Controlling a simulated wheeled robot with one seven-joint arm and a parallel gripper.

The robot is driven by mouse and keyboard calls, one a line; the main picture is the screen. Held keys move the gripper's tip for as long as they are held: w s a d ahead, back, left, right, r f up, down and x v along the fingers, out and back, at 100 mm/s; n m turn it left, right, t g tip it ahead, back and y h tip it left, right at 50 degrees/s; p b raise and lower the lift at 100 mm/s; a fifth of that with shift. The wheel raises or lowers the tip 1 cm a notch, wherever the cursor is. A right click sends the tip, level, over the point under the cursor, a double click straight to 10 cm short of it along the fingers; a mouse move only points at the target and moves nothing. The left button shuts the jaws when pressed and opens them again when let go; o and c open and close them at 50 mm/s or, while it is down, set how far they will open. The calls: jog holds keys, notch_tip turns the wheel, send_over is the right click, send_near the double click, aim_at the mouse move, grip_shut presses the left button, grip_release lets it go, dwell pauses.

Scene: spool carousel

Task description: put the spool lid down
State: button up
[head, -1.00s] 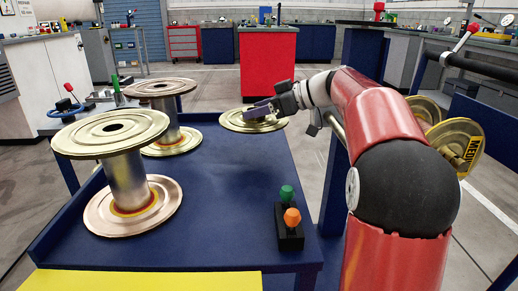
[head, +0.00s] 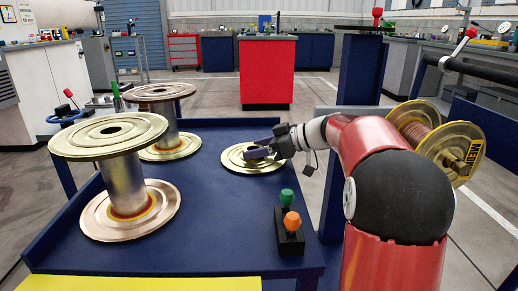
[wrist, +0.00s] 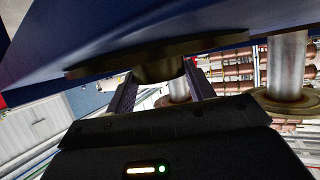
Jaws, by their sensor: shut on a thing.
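The spool lid (head: 236,163) is a round, pale brass disc with a raised middle. In the head view it lies flat at the far right part of the blue table top, on it or very close above it. My gripper (head: 259,152) reaches in from the right and is shut on the lid's raised middle. In the wrist view the lid (wrist: 95,69) shows edge-on and dark, its hub between my two fingers (wrist: 160,85). The blue surface is right against the disc there; I cannot tell for sure whether they touch.
Two upright spools stand on the left of the blue table (head: 225,215): a near one (head: 127,185) and a far one (head: 160,95). A black block with green and orange knobs (head: 290,240) is at the front right. The table's middle is clear.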

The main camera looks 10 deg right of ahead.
jog(key=shift+f, duration=0.1)
jog(key=o, duration=1.4)
jog(key=v, duration=0.7)
jog(key=shift+s+d+r, duration=0.15)
jog(key=shift+d+r, duration=0.05)
